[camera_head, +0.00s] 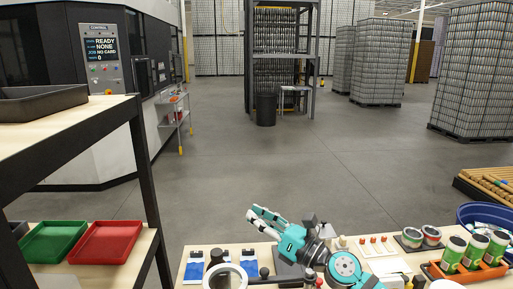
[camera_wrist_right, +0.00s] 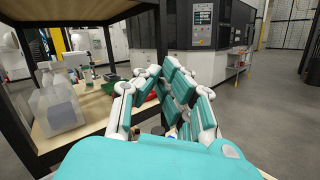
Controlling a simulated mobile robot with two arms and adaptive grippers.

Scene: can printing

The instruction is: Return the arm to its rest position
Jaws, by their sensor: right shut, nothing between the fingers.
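My right gripper (camera_head: 258,218) shows in the head view above the left part of the front workbench (camera_head: 228,250). Its teal arm comes up from the bottom right, and the fingers point to the upper left. The gripper is shut and empty. In the right wrist view its teal and white fingers (camera_wrist_right: 172,92) stand in front of the camera, with the shelf and the machine beyond them. The fingers touch nothing that I can see. My left gripper is in neither view.
A black-framed shelf (camera_head: 148,165) stands at the left with a green tray (camera_head: 54,242) and a red tray (camera_head: 104,242). Cans stand in an orange holder (camera_head: 465,272) at the bench's right, near a blue bin (camera_head: 487,213).

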